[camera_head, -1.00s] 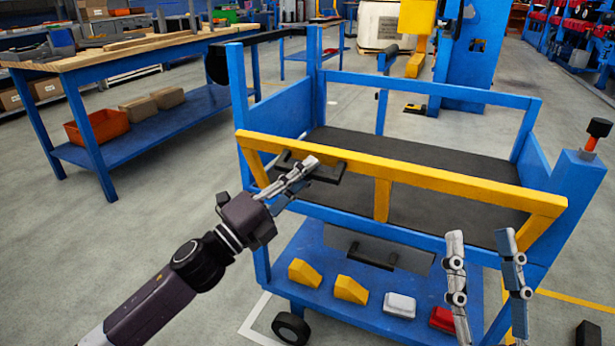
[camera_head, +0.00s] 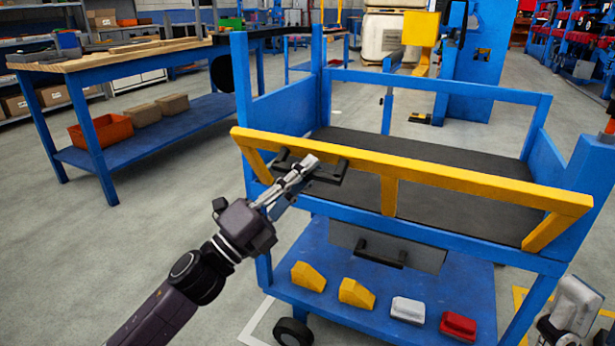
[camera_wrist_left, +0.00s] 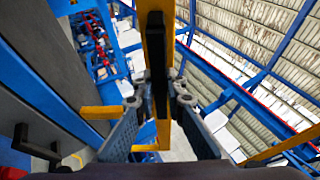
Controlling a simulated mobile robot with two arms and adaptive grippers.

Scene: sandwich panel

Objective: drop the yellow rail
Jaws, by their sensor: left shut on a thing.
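The yellow rail (camera_head: 440,172) spans the near side of the blue cart's upper deck, with short yellow legs below its long bar. A black handle (camera_head: 338,172) sits near its left end. My left gripper (camera_head: 302,172) is shut on this handle. In the left wrist view, the black handle (camera_wrist_left: 157,75) lies between the two fingers of my left gripper (camera_wrist_left: 158,100), with the yellow rail (camera_wrist_left: 153,18) behind it. Part of my right gripper (camera_head: 574,308) shows at the lower right corner; its fingertips are not clear.
The blue cart (camera_head: 395,232) has a dark upper deck (camera_head: 430,155) and a lower shelf. Two yellow wedges (camera_head: 308,276), a white block (camera_head: 407,310) and a red block (camera_head: 458,326) lie on that shelf. A wooden-topped workbench (camera_head: 130,60) stands left, with open floor between.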

